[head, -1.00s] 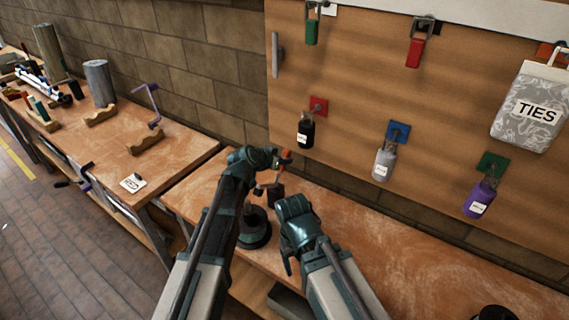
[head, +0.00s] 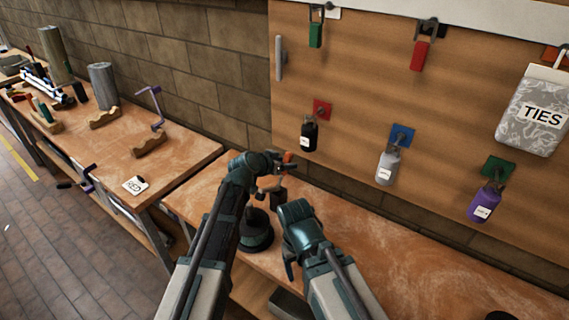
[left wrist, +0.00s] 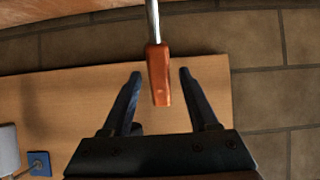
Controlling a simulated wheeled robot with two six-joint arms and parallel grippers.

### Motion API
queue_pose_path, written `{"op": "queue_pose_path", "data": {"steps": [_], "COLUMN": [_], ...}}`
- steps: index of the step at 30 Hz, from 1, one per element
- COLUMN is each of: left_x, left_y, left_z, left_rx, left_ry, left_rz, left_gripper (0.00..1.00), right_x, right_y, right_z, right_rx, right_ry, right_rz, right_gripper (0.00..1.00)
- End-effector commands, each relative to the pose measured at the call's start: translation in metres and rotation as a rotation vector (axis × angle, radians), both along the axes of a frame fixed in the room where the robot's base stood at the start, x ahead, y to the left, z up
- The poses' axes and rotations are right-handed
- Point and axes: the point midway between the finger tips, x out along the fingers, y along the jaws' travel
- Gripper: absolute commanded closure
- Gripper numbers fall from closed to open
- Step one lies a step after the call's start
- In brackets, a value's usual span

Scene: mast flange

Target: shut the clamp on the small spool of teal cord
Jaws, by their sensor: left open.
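An orange handle (left wrist: 159,75) on a metal rod stands between the two fingers of my left gripper (left wrist: 158,80) in the left wrist view. The fingers are open, with a gap on each side of the handle. In the head view my left gripper (head: 284,166) is above the bench, at a small orange part (head: 288,157). A dark round thing with a teal tint (head: 257,234) stands below, beside my left forearm; I cannot tell for sure that it is the teal spool. A dark block (head: 276,195) is partly hidden. My right gripper's fingers are not clear at the folded right arm.
The wooden bench (head: 400,250) is mostly clear on the right. A wooden board behind holds a black bottle (head: 309,137), a grey bottle (head: 387,165), a purple bottle (head: 485,203) and a TIES bag (head: 531,113). A second bench (head: 90,160) stands left.

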Motion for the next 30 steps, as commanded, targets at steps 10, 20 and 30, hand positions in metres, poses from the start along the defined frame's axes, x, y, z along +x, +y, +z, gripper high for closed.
{"op": "queue_pose_path", "data": {"steps": [10,20,30], "left_x": [-0.024,-0.072,-0.094], "left_y": [0.015,0.051,0.068], "left_z": [0.021,0.059,0.073], "left_rx": [-0.001,-0.001,-0.001], "left_ry": [-0.001,0.000,0.000], "left_rz": [0.001,0.003,0.001], "left_gripper": [0.40,0.40,0.40], "right_x": [0.000,0.000,0.000], "right_y": [0.000,0.000,0.000], "right_z": [0.021,0.058,0.073], "right_rx": [0.000,0.000,0.000], "right_ry": [0.000,0.000,0.000], "right_rz": [0.000,0.001,0.001], "right_gripper": [0.28,0.28,0.28]}}
